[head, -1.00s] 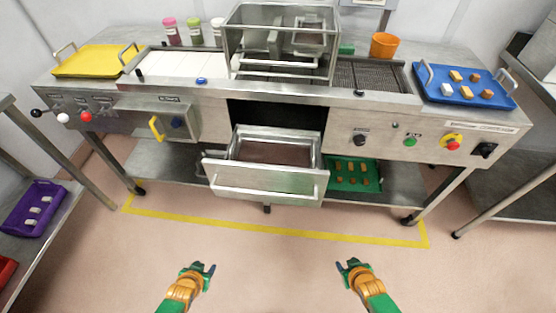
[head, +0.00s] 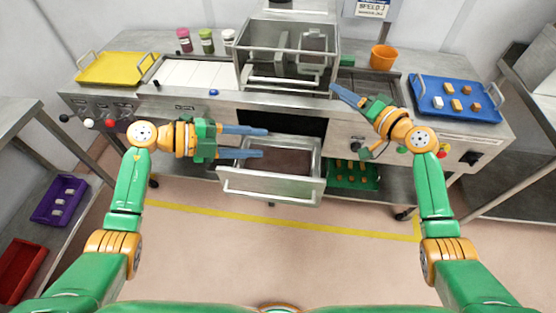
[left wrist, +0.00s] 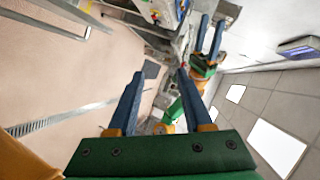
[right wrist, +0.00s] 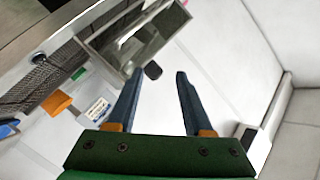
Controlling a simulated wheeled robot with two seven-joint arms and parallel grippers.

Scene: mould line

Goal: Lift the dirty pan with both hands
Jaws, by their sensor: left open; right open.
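The pan (head: 288,161) looks like a steel tray with a brown, soiled floor, in the pulled-out drawer (head: 270,187) under the machine in the head view. My left gripper (head: 265,142) is open and empty, its blue fingers pointing right, over the pan's left part in the picture; it hides that part. Its height above the pan cannot be told. My right gripper (head: 350,112) is open and empty, up and to the right of the pan, in front of the machine's top edge. Neither wrist view shows the pan clearly.
A glass-walled hopper (head: 288,55) stands above the drawer. A yellow tray (head: 115,68) is at left, a blue tray (head: 455,100) and an orange bucket (head: 383,57) at right. A green tray (head: 352,175) lies on the lower shelf. The floor in front is clear.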

